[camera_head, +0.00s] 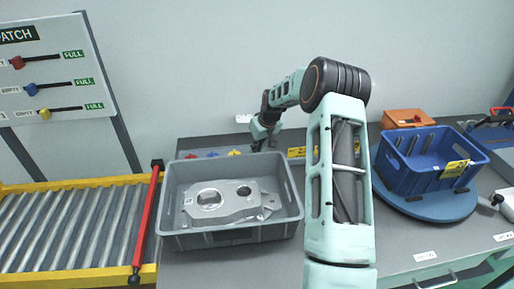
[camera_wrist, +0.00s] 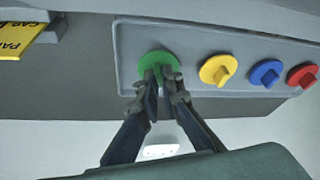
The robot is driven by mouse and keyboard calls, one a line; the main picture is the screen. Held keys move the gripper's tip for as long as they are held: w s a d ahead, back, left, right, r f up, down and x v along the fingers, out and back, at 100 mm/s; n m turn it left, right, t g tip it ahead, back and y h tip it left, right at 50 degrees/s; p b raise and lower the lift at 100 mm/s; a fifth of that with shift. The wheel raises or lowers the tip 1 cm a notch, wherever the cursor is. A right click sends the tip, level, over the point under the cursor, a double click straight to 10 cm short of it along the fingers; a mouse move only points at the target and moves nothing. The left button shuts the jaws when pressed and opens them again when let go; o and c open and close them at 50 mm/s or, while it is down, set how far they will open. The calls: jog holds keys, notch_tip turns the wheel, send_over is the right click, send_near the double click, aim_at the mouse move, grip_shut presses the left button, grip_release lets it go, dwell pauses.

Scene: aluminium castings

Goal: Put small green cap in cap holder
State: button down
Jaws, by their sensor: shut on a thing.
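The small green cap (camera_wrist: 150,60) is between the fingertips of my gripper (camera_wrist: 160,84) in the wrist view. My gripper is shut on its raised grip. The cap is over the end of the grey cap holder (camera_wrist: 205,42), in line with a yellow cap (camera_wrist: 215,70), a blue cap (camera_wrist: 266,73) and a red cap (camera_wrist: 302,75). I cannot tell whether the green cap is seated or just above the holder. In the head view my gripper (camera_head: 262,136) is at the back of the bench, behind the grey crate, and the green cap cannot be made out.
The grey crate (camera_head: 236,238) with metal castings stands in front of my gripper. A blue crate (camera_head: 425,178) stands on a round blue base at the right. A yellow label (camera_wrist: 22,40) is beside the holder. A roller conveyor (camera_head: 70,235) runs at the left.

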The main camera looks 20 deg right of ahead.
jog(key=c, duration=2.1)
grip_release()
jog(key=shift+r+p, duration=0.25)
jog(key=shift+p, duration=0.1)
jog(key=b+v, duration=0.1)
jog(key=v, duration=1.1)
jog(key=shift+f, duration=0.1)
